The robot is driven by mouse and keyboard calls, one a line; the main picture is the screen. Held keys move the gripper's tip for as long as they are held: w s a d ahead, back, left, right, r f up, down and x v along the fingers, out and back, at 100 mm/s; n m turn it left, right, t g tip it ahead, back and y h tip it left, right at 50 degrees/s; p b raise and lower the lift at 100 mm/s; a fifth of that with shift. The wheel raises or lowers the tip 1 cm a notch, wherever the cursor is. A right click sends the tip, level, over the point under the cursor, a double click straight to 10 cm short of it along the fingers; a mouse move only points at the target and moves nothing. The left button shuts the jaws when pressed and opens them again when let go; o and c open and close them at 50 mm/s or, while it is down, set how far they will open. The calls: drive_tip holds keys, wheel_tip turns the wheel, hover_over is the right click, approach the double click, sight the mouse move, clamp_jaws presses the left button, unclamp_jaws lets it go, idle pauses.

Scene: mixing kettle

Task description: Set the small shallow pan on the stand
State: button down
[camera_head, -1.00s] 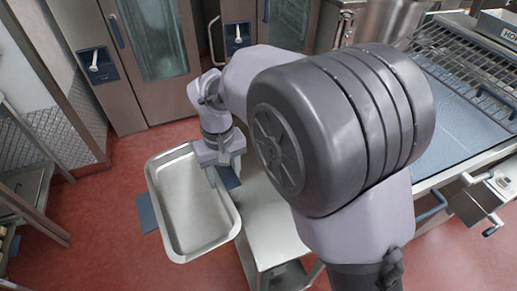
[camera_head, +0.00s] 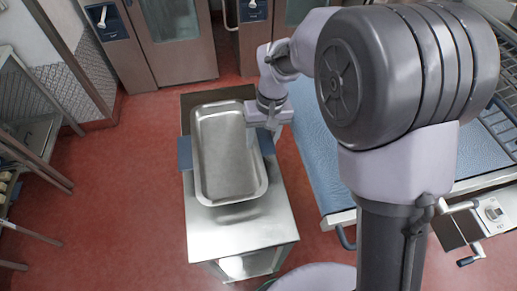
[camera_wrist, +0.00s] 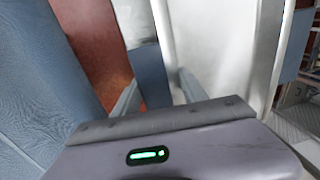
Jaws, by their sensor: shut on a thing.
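The small shallow pan (camera_head: 225,150) is a rectangular silver tray with a raised rim. In the head view it is over the steel stand (camera_head: 255,238), roughly level, with its long side running front to back. A dark shadow on the stand top below its near end suggests a small gap, but I cannot tell for certain. In the wrist view the pan (camera_wrist: 225,45) is a pale surface beside the fingers; the exact grip is partly hidden.
A blue-topped worktable (camera_head: 318,150) with racks stands close on the right. Steel-framed cabinets (camera_head: 170,45) line the back, and a shelf rack (camera_head: 30,140) is at the left. Red floor lies open left of the stand.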

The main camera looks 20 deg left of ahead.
drive_tip(key=f, duration=0.2)
drive_tip(key=f+b, duration=0.1)
drive_tip(key=f, duration=0.1)
drive_tip(key=shift+w+d+f, duration=0.1)
drive_tip(key=shift+d+f, duration=0.1)
drive_tip(key=shift+f, duration=0.2)
drive_tip(key=shift+a, duration=0.1)
drive_tip(key=c, duration=0.6)
unclamp_jaws()
